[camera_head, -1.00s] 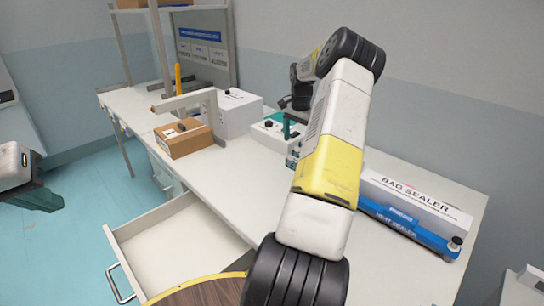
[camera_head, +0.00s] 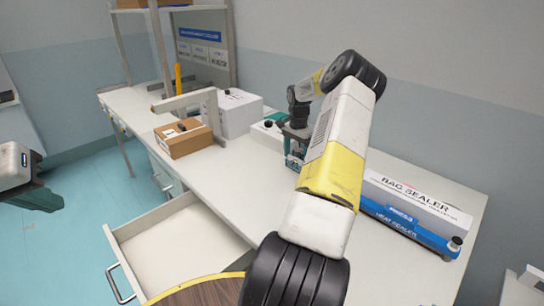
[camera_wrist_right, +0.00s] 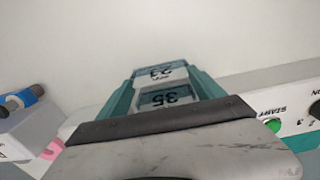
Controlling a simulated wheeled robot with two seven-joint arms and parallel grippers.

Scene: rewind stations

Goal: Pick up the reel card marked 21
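In the right wrist view two numbered labels show upside down between the teal fingers of my right gripper (camera_wrist_right: 160,85). The nearer label (camera_wrist_right: 166,97) reads 35. The farther label (camera_wrist_right: 160,72) starts with 2; its second digit looks like 3 but is not certain. The fingers stand apart; whether they touch anything is hidden. In the head view my right gripper (camera_head: 295,145) is low at the white station (camera_head: 266,133) on the table, partly behind my arm. My left gripper (camera_head: 38,198) is at the left edge above the floor, its fingertips unclear.
A white machine with a green START button (camera_wrist_right: 274,126) is at right in the wrist view. The worktable (camera_head: 235,170) holds a brown box (camera_head: 185,142), a white box (camera_head: 240,112) and a blue heat sealer (camera_head: 410,228). An open drawer (camera_head: 185,245) juts out in front.

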